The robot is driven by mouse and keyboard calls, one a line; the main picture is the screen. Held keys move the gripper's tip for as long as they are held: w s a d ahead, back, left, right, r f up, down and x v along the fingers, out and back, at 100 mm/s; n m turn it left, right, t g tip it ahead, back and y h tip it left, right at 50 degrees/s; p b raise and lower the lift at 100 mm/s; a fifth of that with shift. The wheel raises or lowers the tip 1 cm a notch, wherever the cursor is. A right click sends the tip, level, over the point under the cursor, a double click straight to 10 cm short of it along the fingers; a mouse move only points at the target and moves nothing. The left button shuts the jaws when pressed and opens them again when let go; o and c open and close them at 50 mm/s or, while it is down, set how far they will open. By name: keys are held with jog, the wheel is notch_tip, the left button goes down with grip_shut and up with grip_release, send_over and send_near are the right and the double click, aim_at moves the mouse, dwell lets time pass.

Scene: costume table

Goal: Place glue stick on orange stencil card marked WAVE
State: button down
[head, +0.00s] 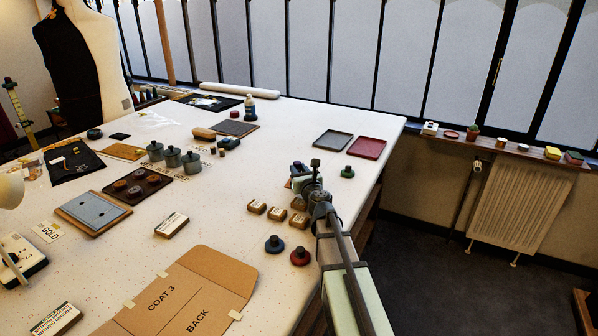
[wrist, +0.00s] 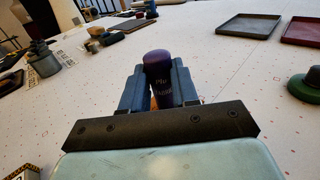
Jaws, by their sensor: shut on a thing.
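My gripper (wrist: 158,88) is shut on a dark purple-capped stick with small pale lettering, which appears to be the glue stick (wrist: 158,65). It stands up between the two blue-grey fingers, with an orange patch low on its left side. In the head view my gripper (head: 300,183) is over the right part of the table, and the arm hides most of the held stick. A flat orange-tan card (head: 122,151) lies at the far left of the table. I cannot read any WAVE marking on it, so I cannot tell if it is the stencil card.
Small labelled boxes (head: 277,213) and dark knobbed pieces (head: 274,243) sit near my arm. A green knobbed piece (head: 347,171), a grey tray (head: 333,139) and a red tray (head: 368,148) lie beyond. The table's middle is largely clear.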

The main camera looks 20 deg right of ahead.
jog(key=shift+f, duration=0.15)
jog(key=c, duration=0.8)
grip_release()
jog(key=shift+c, duration=0.2)
jog(key=shift+s, duration=0.3)
jog(key=s, duration=1.1)
jog(key=shift+s+r, duration=0.15)
jog(key=shift+r, duration=0.1)
